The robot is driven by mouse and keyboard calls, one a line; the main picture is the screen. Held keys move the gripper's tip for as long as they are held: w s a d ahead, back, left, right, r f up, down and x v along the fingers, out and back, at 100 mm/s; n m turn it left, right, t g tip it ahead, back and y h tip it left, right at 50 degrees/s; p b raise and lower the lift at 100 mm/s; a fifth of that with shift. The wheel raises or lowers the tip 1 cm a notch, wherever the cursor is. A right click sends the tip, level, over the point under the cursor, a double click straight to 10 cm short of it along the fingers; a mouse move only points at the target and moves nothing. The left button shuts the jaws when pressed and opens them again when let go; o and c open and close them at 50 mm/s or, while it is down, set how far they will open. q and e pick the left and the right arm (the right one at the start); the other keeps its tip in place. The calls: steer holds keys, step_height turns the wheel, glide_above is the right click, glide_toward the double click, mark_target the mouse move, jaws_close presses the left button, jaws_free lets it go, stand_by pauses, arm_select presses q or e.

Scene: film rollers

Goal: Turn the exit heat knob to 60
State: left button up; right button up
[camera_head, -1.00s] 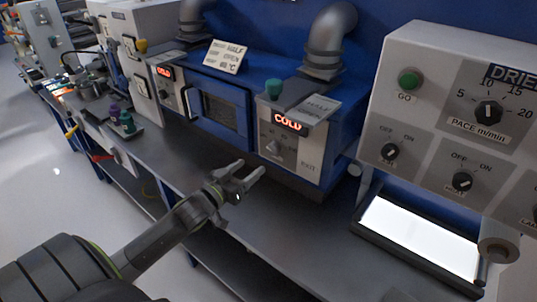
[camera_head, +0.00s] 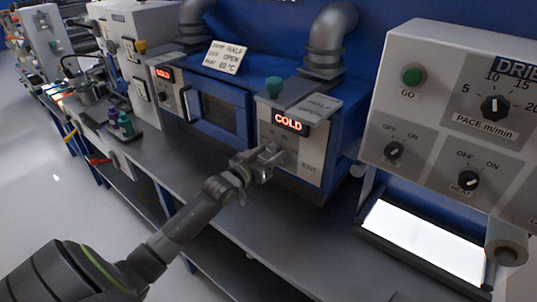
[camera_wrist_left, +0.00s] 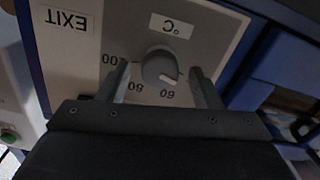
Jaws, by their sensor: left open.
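The exit heat knob (camera_wrist_left: 161,66) is a round dark knob on the light EXIT panel (camera_head: 312,150). My left gripper (camera_head: 272,155) is in front of that panel and hides the knob in the head view. In the left wrist view, upside down, the left gripper (camera_wrist_left: 162,84) is open, with one finger on each side of the knob; contact cannot be told. The knob's white mark points down and right, beside the 60 label (camera_wrist_left: 168,94). Labels 80 and 100 lie to the left. The red display (camera_head: 289,121) reads COLD. My right gripper is not in view.
The dryer panel (camera_head: 450,125) and bright light plate (camera_head: 425,238) are at the right. The grey bench in front is mostly bare.

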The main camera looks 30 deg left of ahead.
arm_select(q)
steer(key=shift+c, duration=0.3)
steer(key=c, duration=0.9)
steer(key=shift+c, duration=0.2)
steer(key=m+b, duration=0.3)
steer(key=m, duration=0.2)
steer(key=shift+f+b, duration=0.15)
steer(key=shift+b, duration=0.15)
steer(key=shift+d+m+b, duration=0.1)
steer(key=shift+m+b, duration=1.1)
steer(key=shift+m, duration=1.1)
